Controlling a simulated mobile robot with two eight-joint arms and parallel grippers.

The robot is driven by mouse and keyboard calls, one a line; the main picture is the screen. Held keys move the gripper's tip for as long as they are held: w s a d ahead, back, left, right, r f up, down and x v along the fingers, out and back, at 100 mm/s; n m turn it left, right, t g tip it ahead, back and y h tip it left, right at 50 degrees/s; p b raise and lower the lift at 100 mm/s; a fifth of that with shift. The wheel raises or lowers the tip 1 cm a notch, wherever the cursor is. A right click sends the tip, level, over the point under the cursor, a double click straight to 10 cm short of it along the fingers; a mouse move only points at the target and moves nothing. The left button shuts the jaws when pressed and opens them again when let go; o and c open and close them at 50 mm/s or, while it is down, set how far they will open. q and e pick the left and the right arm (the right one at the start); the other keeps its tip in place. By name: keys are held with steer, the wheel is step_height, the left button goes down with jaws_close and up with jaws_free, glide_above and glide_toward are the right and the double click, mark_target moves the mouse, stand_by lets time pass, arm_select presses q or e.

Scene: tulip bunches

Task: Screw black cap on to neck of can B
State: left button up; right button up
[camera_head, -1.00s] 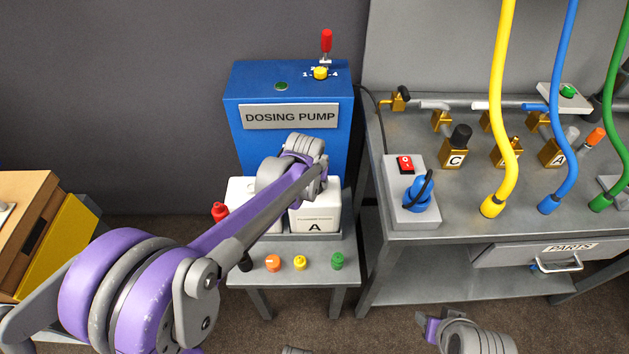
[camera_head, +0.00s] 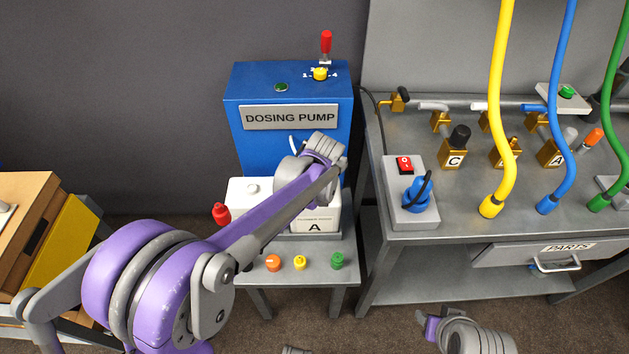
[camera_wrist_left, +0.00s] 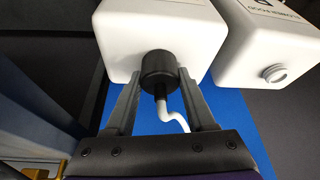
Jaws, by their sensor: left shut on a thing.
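In the left wrist view, my left gripper (camera_wrist_left: 160,95) is shut on the black cap (camera_wrist_left: 158,67), one finger on each side. The cap is at the top of a white can (camera_wrist_left: 125,32); whether it touches the neck I cannot tell. A white tube (camera_wrist_left: 177,122) shows at the cap's lower end. A second white can (camera_wrist_left: 250,40) stands beside it with a bare neck (camera_wrist_left: 275,72). My wrist hides the left gripper there.
The blue dosing pump (camera_head: 285,95) stands behind the cans. A red-topped bottle (camera_head: 221,213) is at the left. Orange (camera_head: 273,263), yellow (camera_head: 299,263) and green (camera_head: 337,261) pieces sit in front. The metal bench (camera_head: 400,226) with valves and hoses is at the right.

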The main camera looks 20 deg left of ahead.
arm_select(q)
steer(key=n, duration=0.2)
steer(key=n+g+y, duration=0.1)
steer(key=n, duration=0.2)
steer(key=shift+y+p, duration=0.3)
steer(key=shift+p, duration=0.05)
steer(key=shift+r+n+g, duration=0.1)
steer(key=shift+n+g, duration=0.2)
steer(key=shift+n, duration=0.3)
steer(key=n, duration=0.2)
steer(key=n+g+y+p, duration=0.1)
steer(key=n, duration=0.1)
steer(key=shift+g, duration=0.3)
steer(key=n+g, duration=0.1)
steer(key=n, duration=0.2)
steer(key=shift+w+r+n+p, duration=0.1)
steer(key=shift+n+p, duration=0.2)
steer(key=shift+p, duration=0.05)
steer(key=shift+n+g, duration=0.5)
steer(key=shift+n, duration=0.3)
